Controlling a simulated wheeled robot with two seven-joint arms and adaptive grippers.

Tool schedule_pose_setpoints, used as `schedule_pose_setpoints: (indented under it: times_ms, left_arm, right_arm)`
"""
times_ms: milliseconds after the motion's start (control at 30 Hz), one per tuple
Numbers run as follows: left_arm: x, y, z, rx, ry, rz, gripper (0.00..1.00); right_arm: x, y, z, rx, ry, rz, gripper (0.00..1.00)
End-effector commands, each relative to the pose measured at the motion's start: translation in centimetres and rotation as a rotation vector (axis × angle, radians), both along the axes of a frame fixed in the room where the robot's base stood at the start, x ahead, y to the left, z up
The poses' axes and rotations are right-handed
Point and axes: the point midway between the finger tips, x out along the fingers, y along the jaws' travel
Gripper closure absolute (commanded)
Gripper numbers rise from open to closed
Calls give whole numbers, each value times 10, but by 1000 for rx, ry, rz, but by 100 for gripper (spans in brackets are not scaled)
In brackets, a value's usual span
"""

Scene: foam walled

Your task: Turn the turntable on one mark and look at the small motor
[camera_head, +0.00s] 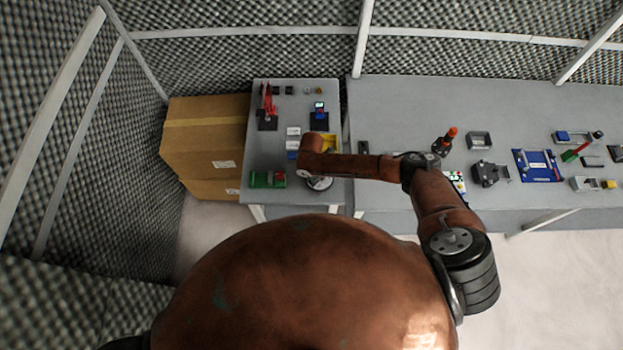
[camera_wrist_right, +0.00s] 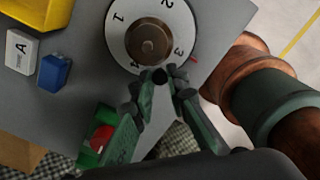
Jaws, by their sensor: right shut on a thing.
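The turntable (camera_wrist_right: 120,47) is a round white dial with the numbers 1 to 4 around it, at the top of the right wrist view. A round copper-brown piece, which looks like the small motor (camera_wrist_right: 150,43), sits at its middle. A red mark (camera_wrist_right: 194,60) lies on the table just right of the rim, nearest the 3. My right gripper (camera_wrist_right: 168,74) is shut at the near rim, apparently on a small dark peg mostly hidden by the fingertips. In the head view the turntable (camera_head: 319,185) is partly covered by my right arm. My left gripper is not in view.
A yellow bin (camera_wrist_right: 40,12), a white block marked A (camera_wrist_right: 21,50), a blue block (camera_wrist_right: 54,72) and a green container (camera_wrist_right: 92,152) share the table. Cardboard boxes (camera_head: 205,140) stand to the left. A longer grey table (camera_head: 430,100) on the right holds several parts.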

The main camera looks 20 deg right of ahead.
Motion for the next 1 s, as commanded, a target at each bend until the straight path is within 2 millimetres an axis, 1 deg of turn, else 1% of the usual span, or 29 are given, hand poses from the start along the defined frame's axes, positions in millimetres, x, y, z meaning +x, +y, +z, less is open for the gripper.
schedule_pose_setpoints:
  times_ms: [133,167,400,667,767,867,1000]
  left_arm:
    - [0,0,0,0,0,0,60]
    - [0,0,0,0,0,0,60]
    - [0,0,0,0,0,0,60]
    - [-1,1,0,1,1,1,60]
    - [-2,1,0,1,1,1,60]
    - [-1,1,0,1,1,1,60]
    - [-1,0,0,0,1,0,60]
  right_arm:
    - [0,2,1,4,0,1,100]
    - [0,2,1,4,0,1,85]
    - [0,1,0,1,0,0,69]
    - [0,0,1,0,0,-1,69]
    - [1,0,6,0,-1,-1,69]
    - [2,-1,19,1,-3,0,69]
    - [1,0,47,1,-3,1,69]
